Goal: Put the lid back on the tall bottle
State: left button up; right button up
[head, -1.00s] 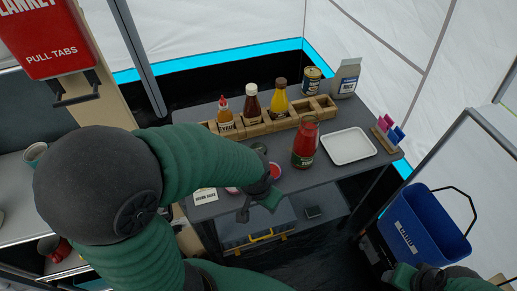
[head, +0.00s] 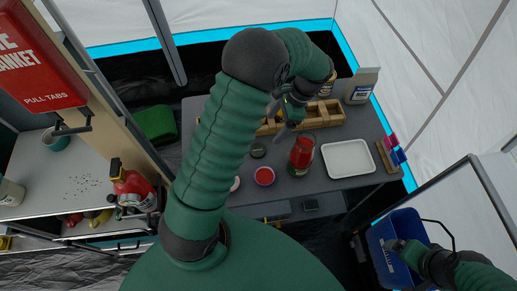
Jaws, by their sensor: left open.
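My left gripper (head: 286,112) is open above the wooden rack (head: 325,114), its fingers pointing down. The bottles seen earlier in the rack are hidden behind my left arm, and I cannot tell whether the gripper touches one. A red jar or bottle (head: 301,156) stands upright on the grey table in front of the rack. A small dark round piece, perhaps a lid (head: 258,150), lies on the table to its left. A round red-topped piece (head: 264,176) lies nearer me. My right gripper (head: 400,247) is over the blue bin; its fingers are unclear.
A white tray (head: 348,158) lies right of the red jar. A pale carton (head: 362,85) stands at the table's back right. A blue bin (head: 382,232) is low at the right. A shelf with a red bottle (head: 134,190) is at the left.

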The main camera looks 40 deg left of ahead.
pick_arm(q)
send_over(258, 150)
jog(key=w+d, duration=0.1)
jog(key=w, duration=0.1)
jog(key=f, duration=0.8)
jog(key=shift+s+d, duration=0.1)
jog(key=shift+s, duration=0.1)
jog(key=shift+f, duration=0.3)
jog(key=shift+w+f, duration=0.1)
jog(key=shift+w, duration=0.05)
jog(key=x, duration=0.5)
jog(key=shift+w+d+f, duration=0.15)
jog(key=shift+w+f, duration=0.1)
jog(key=shift+s, duration=0.1)
jog(key=shift+r, duration=0.1)
jog(key=c, duration=1.5)
notch_tip(258, 150, up, 10)
jog(key=shift+c, duration=0.2)
